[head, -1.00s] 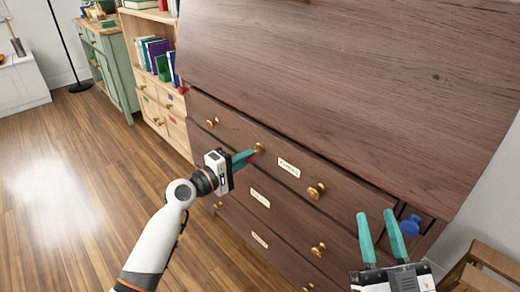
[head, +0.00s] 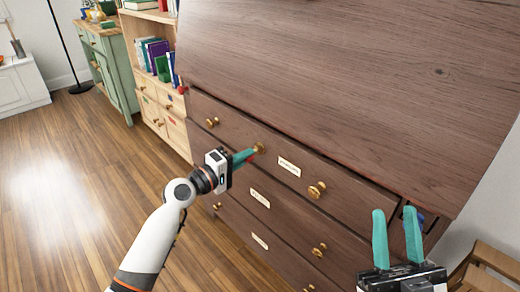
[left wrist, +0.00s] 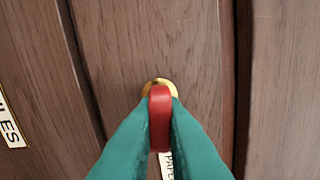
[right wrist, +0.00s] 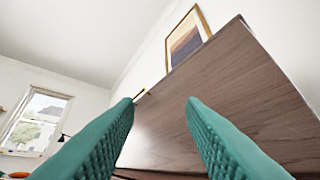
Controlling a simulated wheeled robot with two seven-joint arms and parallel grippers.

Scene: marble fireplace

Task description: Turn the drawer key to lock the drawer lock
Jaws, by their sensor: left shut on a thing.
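The drawer key has a red head (left wrist: 159,118) and sits at the round brass lock (left wrist: 160,84) on a dark wooden drawer front. In the left wrist view the head appears as a narrow upright strip. My left gripper (head: 247,156) is shut on the key head, its teal fingers on both sides. In the head view the brass lock (head: 259,148) shows just beyond the fingertips, and the key is mostly hidden. The top drawer (head: 235,133) looks closed. My right gripper (head: 396,224) is open and empty, near the dresser's right end.
Brass knobs (head: 317,190) stick out of the drawer fronts, which carry white labels (head: 289,167). A blue knob (head: 421,217) is partly hidden behind my right gripper. A red knob (head: 183,89) is at the dresser's left end. Wooden floor (head: 80,190) is clear at left.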

